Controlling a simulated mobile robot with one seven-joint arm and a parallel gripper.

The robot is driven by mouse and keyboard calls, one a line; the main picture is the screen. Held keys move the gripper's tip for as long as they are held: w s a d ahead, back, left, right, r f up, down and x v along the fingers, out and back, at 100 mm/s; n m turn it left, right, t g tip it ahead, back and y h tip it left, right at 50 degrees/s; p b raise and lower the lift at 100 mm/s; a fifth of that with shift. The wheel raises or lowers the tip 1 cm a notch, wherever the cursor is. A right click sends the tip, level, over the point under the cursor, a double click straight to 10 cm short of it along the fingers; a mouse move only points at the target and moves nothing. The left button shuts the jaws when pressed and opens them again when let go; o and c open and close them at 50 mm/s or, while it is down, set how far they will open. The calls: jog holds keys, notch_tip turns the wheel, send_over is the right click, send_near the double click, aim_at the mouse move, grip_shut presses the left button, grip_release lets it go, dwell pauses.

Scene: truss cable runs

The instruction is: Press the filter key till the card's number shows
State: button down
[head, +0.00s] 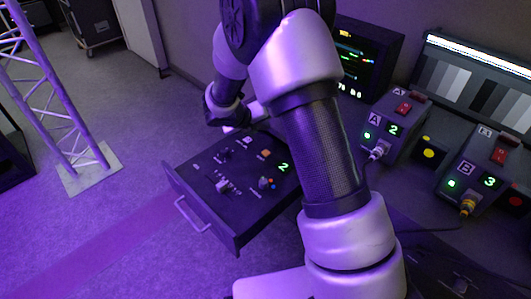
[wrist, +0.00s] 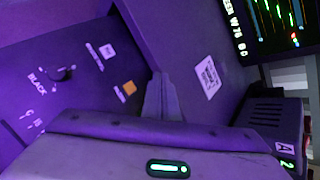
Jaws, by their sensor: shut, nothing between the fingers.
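A dark control panel in a pulled-out drawer (head: 200,200) carries knobs, an orange key (head: 266,153) and a green display reading 2 (head: 283,168). The orange key also shows in the wrist view (wrist: 129,87), with a white key (wrist: 109,52) beyond it. The lettering beside both keys is too small to read, so I cannot tell which is the filter key. My gripper (wrist: 160,92) is shut and empty, just right of the orange key in that view; contact cannot be told. A white printed card (wrist: 208,77) lies to its right; its number is not readable.
Box A (head: 393,125) shows a green 2 and box B (head: 481,172) a green 3, each with a cable plugged in. Monitors (head: 366,58) stand behind. A truss tower (head: 60,90) stands at left. Floor left of the drawer is clear.

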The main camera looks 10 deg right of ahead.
jog(key=shift+f, duration=0.15)
jog(key=b, duration=0.7)
send_over(264, 156)
notch_tip(264, 156, down, 8)
jog(key=shift+r, duration=0.15)
jog(key=shift+f+b, duration=0.3)
jog(key=shift+f, duration=0.1)
jog(key=shift+f, duration=0.15)
dwell(1.1)
jog(key=shift+f, duration=0.3)
jog(key=shift+f+b, duration=0.35)
jog(key=shift+b, duration=0.05)
dwell(0.7)
jog(key=shift+r, duration=0.1)
jog(key=shift+r+p, duration=0.7)
jog(key=shift+p, duration=0.15)
jog(key=shift+r, duration=0.1)
